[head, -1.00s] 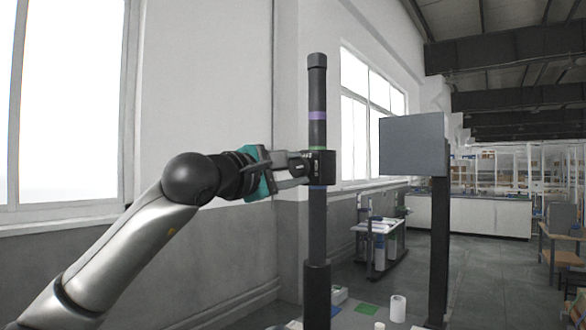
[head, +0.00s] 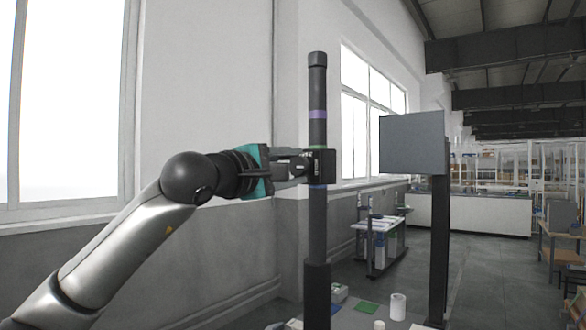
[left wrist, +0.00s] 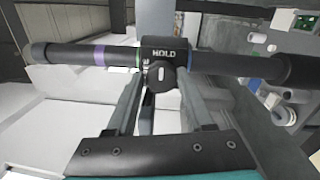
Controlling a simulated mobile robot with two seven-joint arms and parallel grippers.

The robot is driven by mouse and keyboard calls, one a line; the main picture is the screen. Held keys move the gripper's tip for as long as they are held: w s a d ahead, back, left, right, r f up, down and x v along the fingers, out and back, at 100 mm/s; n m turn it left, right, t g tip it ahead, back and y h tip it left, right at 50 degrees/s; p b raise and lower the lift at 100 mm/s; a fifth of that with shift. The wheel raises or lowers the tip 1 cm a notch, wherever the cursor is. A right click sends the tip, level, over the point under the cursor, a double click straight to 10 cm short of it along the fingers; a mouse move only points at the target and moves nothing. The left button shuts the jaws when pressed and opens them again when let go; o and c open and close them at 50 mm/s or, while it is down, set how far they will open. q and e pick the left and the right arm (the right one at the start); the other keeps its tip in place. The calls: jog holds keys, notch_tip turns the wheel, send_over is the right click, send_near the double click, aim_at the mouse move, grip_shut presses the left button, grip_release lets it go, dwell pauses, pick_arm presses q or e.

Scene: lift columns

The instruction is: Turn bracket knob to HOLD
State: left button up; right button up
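The black bracket (head: 325,167) sits around a dark upright column (head: 317,225), between its green and blue bands. The left wrist view shows the bracket (left wrist: 178,44) with the white word HOLD on it, and the round black knob (left wrist: 160,78) below that word. A short pale mark on the knob's face looks roughly in line with HOLD; its exact angle is hard to tell. A second small label left of the knob is partly hidden. My left gripper (left wrist: 164,75) is open, one finger on each side of the knob, with visible gaps. My right gripper is out of view.
A grey panel on a dark post (head: 411,145) stands right of the column. A white roll (head: 398,306) and a green patch (head: 366,307) are low in front. A wall with windows runs behind. A workstation (head: 378,228) stands farther back.

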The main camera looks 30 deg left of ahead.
pick_arm(q)
jog(key=o, duration=0.4)
jog(key=shift+c, duration=0.2)
jog(key=shift+s, duration=0.1)
jog(key=s+a+f+b, duration=0.1)
jog(key=s+b, duration=0.7)
jog(key=s, duration=0.7)
jog(key=shift+f, duration=0.1)
